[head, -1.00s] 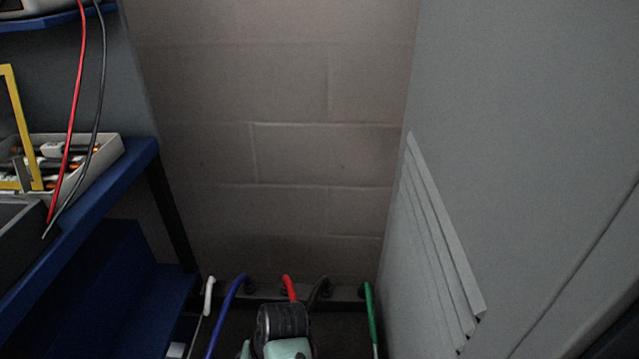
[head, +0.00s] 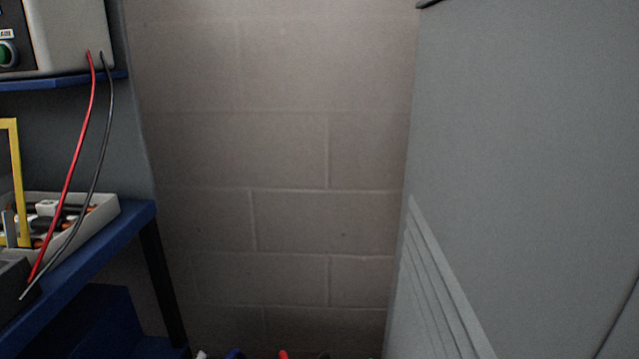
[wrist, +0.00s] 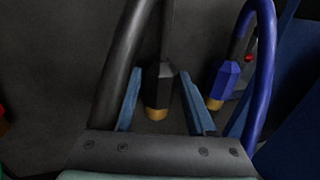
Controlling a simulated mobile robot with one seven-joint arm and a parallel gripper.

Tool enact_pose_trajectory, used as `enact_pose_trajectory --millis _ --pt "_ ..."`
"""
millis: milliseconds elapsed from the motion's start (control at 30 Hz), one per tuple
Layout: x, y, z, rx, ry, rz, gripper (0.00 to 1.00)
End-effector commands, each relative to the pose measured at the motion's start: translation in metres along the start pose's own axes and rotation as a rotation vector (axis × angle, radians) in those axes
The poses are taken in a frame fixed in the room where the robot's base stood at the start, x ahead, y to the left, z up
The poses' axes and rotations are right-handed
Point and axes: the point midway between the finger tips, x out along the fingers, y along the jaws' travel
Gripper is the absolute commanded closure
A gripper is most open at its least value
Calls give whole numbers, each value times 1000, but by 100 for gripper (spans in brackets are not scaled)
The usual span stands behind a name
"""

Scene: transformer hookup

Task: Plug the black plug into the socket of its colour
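The black plug (wrist: 158,88) hangs tip-down on its thick black cable (wrist: 122,70) in the wrist view, with a brass-coloured tip at its lower end. My gripper (wrist: 165,92) has its two blue fingers apart, one on each side of the plug. A gap shows on the right side; contact on the left side cannot be told. My gripper is out of the head view. No black socket can be made out in either view.
A blue plug (wrist: 222,82) on a looped blue cable hangs close right of my gripper. The head view shows a blue shelf (head: 100,255) with a parts tray (head: 105,215), a block wall (head: 290,220) and a grey louvred cabinet (head: 530,150). Cable tops, including red (head: 283,354), show at the bottom edge.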

Motion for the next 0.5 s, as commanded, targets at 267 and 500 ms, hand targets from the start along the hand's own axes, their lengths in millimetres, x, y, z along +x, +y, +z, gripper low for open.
enact_pose_trajectory --millis 267,500 --pt "-2 -1 0 0 1 -1 94" --pt "-18 -6 0 -1 1 -1 94"
